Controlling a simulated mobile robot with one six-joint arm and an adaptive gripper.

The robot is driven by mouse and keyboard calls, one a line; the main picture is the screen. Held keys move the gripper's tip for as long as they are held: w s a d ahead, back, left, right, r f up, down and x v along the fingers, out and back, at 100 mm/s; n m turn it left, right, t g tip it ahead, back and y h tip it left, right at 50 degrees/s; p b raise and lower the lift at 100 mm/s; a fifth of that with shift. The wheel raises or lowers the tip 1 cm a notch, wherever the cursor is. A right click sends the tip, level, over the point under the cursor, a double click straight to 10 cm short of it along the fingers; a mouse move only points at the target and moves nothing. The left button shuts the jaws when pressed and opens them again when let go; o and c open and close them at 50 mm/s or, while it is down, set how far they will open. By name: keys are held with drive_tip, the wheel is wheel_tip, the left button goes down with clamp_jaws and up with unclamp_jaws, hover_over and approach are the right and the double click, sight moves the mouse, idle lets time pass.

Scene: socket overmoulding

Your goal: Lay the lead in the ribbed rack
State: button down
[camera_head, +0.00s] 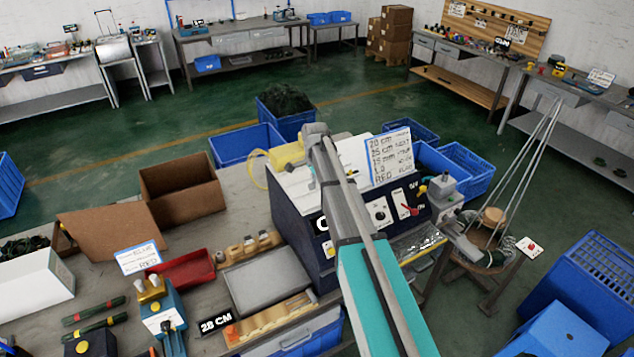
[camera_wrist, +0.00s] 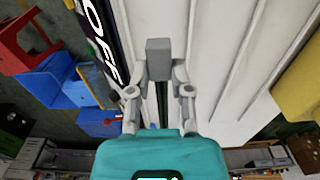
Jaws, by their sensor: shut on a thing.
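My gripper (camera_wrist: 158,70), with a teal body and grey fingers, shows in the wrist view over a white surface with long straight lines. Its jaws are shut, with a small grey block at the fingertips. The lead in the grip is mostly hidden and I cannot make out its shape. In the head view my arm crosses in front of the dark machine (camera_head: 298,225), and the fingers cannot be made out. A notched wooden strip (camera_head: 268,322) lies at the bench front and another (camera_head: 250,246) lies behind the grey tray; I cannot tell which, if either, is the ribbed rack.
A grey tray (camera_head: 266,280) and a red bin (camera_head: 182,270) lie left of the machine. A blue fixture (camera_head: 163,312), a cardboard box (camera_head: 180,190) and a white box (camera_head: 36,285) stand further left. A stool (camera_head: 485,262) with a coil stands right of the bench.

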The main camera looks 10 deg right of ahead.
sight(316, 198)
drive_tip(key=shift+f+b, duration=2.15)
drive_tip(key=shift+f, duration=0.3)
drive_tip(key=shift+c, duration=2.3)
unclamp_jaws()
drive_tip(key=shift+r, duration=0.1)
